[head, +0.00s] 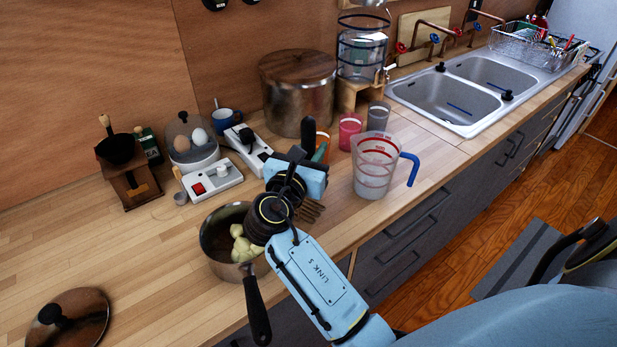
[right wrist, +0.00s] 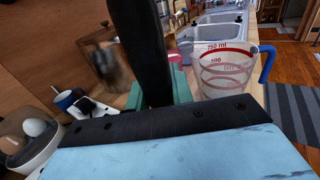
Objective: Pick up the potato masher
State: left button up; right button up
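My right gripper (head: 297,145) is over the counter between the saucepan (head: 222,230) and the measuring jug (head: 374,166). Its dark upper part points away from me, and whether the fingers are apart does not show. In the right wrist view a dark upright piece (right wrist: 142,50) rises in the middle, with green shapes beside it. A brown slatted piece (head: 311,211) shows just right of my wrist, partly hidden by it; I cannot tell whether it belongs to the potato masher. No potato masher is clearly seen. My left gripper is out of view.
The saucepan holds pale yellow chunks, and its black handle points toward me. A lid (head: 78,318) lies at front left. An egg cooker (head: 192,145), power strips (head: 212,180), a large pot (head: 298,95) and cups (head: 350,132) stand behind. The left counter has free room.

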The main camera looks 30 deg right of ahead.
grip_shut()
